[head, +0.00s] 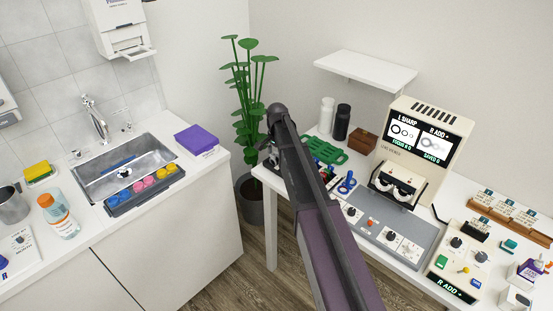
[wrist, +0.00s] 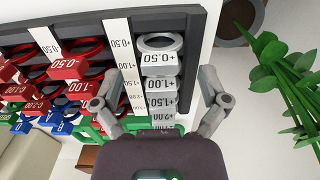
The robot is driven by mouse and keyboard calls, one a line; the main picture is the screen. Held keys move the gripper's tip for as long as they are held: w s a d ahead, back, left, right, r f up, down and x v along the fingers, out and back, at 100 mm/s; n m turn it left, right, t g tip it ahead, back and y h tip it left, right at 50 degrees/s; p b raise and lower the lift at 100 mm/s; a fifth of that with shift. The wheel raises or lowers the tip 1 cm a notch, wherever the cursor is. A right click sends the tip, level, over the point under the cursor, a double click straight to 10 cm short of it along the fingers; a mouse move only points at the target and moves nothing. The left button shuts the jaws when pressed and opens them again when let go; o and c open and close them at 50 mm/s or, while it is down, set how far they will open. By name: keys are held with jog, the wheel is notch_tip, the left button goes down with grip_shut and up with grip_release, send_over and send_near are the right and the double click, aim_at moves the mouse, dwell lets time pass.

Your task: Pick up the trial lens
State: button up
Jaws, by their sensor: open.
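Several trial lenses lie in a dark case (wrist: 204,22) in the wrist view: a grey column on the right, red and blue ones on the left. The grey lens marked 0.50 (wrist: 160,42) has a round ring and a label tab; others marked 1.00 (wrist: 160,85) and 1.50 (wrist: 161,104) follow below it. My gripper (wrist: 160,74) is open, its fingers on either side of the grey column, with nothing held. I cannot tell which lens is meant, nor whether a finger touches one. In the head view my arm hides most of the case.
A potted plant (head: 249,100) stands left of the table. A green rack (head: 325,151), a machine with two screens (head: 424,112) and a control panel (head: 396,236) crowd the table. A sink (head: 126,163) is at left.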

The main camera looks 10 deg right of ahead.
aim_at(276, 152)
jog(key=c, duration=0.8)
jog(key=shift+r, duration=0.15)
notch_tip(276, 152, up, 10)
jog(key=p, duration=1)
dwell(0.4)
jog(key=shift+a, duration=0.15)
dwell(0.5)
